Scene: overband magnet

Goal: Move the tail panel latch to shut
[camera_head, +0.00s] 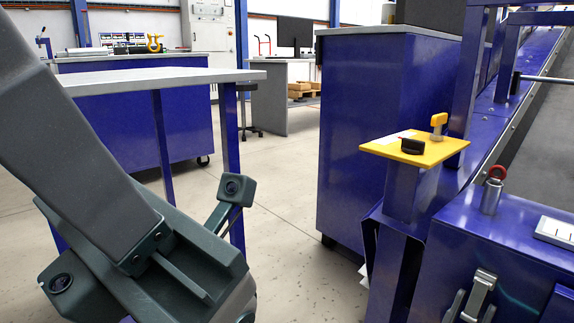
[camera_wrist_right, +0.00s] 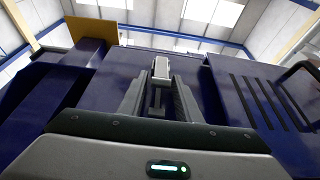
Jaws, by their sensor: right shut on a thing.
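The tail panel latch (camera_head: 482,290) is a small silver lever on the blue panel (camera_head: 520,275) at the lower right of the head view. It also shows in the wrist view, a pale piece (camera_wrist_right: 161,68) between my fingertips against the blue panel (camera_wrist_right: 108,82). My right gripper (camera_head: 470,308) is at the latch, its grey fingers on both sides of it. In the wrist view the right gripper (camera_wrist_right: 159,92) is shut on the latch; the lower part of the latch is partly hidden by the fingers.
A silver cylinder with a red ring (camera_head: 492,190) is on the blue box top. A blue cabinet (camera_head: 385,130) stands behind. The middle floor is clear.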

